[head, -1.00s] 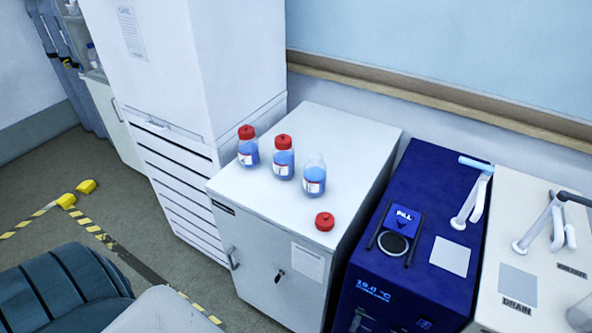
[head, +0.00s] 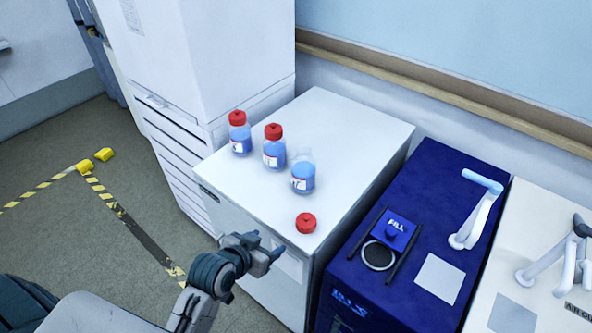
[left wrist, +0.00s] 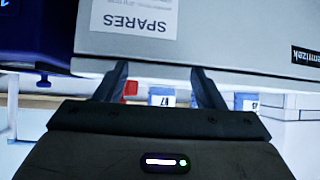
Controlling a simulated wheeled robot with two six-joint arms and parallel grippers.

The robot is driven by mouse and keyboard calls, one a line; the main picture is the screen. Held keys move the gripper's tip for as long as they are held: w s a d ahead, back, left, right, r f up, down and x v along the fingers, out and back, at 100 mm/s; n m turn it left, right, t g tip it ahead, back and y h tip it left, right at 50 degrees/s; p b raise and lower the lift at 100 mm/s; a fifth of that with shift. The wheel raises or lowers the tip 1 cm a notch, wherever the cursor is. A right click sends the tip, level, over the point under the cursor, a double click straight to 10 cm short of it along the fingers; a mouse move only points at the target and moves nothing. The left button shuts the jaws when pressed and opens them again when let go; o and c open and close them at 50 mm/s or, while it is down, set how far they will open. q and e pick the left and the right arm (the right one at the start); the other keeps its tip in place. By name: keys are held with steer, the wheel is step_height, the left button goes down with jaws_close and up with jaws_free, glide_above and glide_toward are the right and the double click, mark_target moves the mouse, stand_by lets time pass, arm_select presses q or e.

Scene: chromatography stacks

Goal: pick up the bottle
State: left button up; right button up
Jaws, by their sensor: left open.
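Three clear bottles of blue liquid stand upright on the white cabinet top (head: 345,125): a left one (head: 240,140) and a middle one (head: 273,152) with red caps, and a right one (head: 303,178) without a cap. A loose red cap (head: 306,223) lies near the front edge. My left gripper (head: 268,256) is open and empty, in front of the cabinet and below its top, apart from the bottles. In the left wrist view, my left gripper (left wrist: 160,72) faces the cabinet's front; partly visible bottles appear upside down beyond it. My right gripper is not in view.
A blue bath unit (head: 425,205) stands right of the cabinet, and a cream unit with taps (head: 520,250) beyond it. A tall white cabinet (head: 200,60) stands behind on the left. Floor with yellow-black tape (head: 105,195) is open at left.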

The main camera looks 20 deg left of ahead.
arm_select(q)
steer(key=shift+t+h, duration=0.3)
steer(key=shift+t, duration=0.6)
steer(key=w+r, duration=0.1)
steer(key=r, duration=0.1)
steer(key=w+d+r, duration=0.1)
steer(key=w, duration=0.1)
steer(key=shift+r, duration=0.35)
steer(key=t, duration=0.5)
glide_toward(300, 156)
steer(key=w, duration=0.1)
steer(key=shift+h, duration=0.3)
steer(key=w+p, duration=0.1)
steer(key=w, duration=0.2)
steer(key=w+d+p, duration=0.1)
steer(key=w, duration=0.3)
steer(key=w+d+p, duration=0.1)
steer(key=w+p, duration=0.1)
steer(key=w, duration=0.1)
steer(key=shift+w+f, duration=0.2)
steer(key=shift+w, duration=0.4)
steer(key=shift+s, duration=0.1)
steer(key=shift+c, duration=1.3)
jaws_close()
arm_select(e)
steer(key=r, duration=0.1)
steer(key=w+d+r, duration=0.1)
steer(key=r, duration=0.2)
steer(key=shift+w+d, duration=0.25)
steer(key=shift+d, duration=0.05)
